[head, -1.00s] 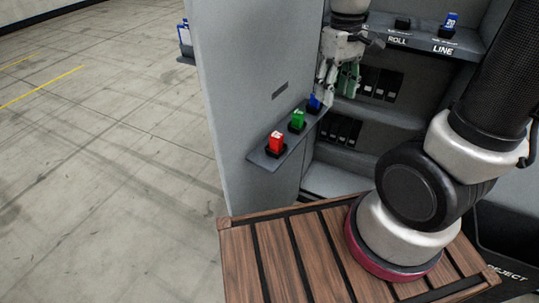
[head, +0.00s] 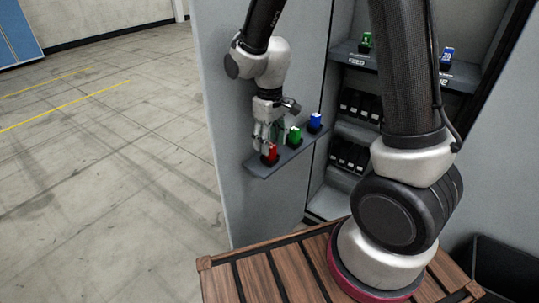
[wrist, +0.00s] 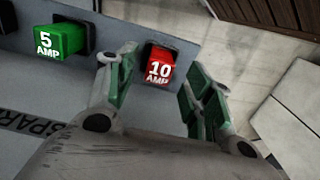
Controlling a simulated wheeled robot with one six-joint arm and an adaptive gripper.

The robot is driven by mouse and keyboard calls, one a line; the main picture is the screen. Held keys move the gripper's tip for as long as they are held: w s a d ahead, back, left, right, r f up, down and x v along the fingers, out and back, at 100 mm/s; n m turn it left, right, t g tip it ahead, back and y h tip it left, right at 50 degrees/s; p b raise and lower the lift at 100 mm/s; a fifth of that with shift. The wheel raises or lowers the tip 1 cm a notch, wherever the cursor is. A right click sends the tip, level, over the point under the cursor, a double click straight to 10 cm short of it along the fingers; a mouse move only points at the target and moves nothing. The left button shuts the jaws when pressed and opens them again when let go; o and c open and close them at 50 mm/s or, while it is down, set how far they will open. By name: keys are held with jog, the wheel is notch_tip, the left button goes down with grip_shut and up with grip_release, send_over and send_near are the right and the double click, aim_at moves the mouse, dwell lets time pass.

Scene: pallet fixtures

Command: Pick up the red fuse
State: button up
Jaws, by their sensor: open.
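The red fuse (head: 270,155) stands in a dark socket at the near left end of the small grey shelf (head: 262,170) on the cabinet's side. In the wrist view the red fuse (wrist: 158,68) reads "10 AMP" and lies between my spread fingertips, towards their far ends. My gripper (head: 266,146) is open and points down right over the red fuse; it holds nothing. In the wrist view my gripper (wrist: 160,82) shows green pads on both sides of the fuse, with visible gaps.
A green fuse (head: 294,135), marked "5 AMP" in the wrist view (wrist: 59,42), stands beside the red one, and a blue fuse (head: 315,122) stands beyond it. The cabinet (head: 225,120) wall is close behind. Upper shelf holds another green (head: 367,42) and blue fuse (head: 446,58).

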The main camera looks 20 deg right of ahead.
jog(key=shift+f, duration=1.5)
jog(key=c, duration=1.1)
jog(key=shift+r, duration=0.15)
